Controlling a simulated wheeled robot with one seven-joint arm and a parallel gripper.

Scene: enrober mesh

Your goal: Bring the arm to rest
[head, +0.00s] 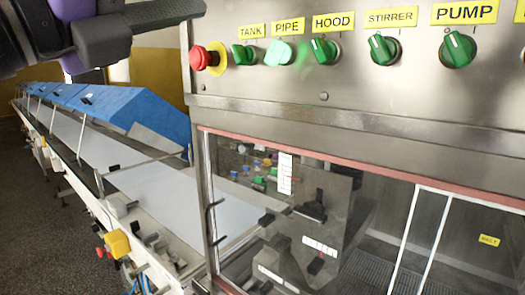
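My arm (60,30), dark grey with purple parts, reaches into the top left corner of the head view. A dark grey, rounded part of it extends right to just above the red stop button. I cannot make out the fingertips, so whether my gripper is open or shut does not show. No held object is visible.
A steel panel (350,85) carries green knobs labelled TANK, PIPE, HOOD, STIRRER and PUMP, and a red stop button (203,58). Below is a clear window (400,235). A conveyor (130,165) with blue covers (135,112) runs left. Dark floor (45,230) lies at lower left.

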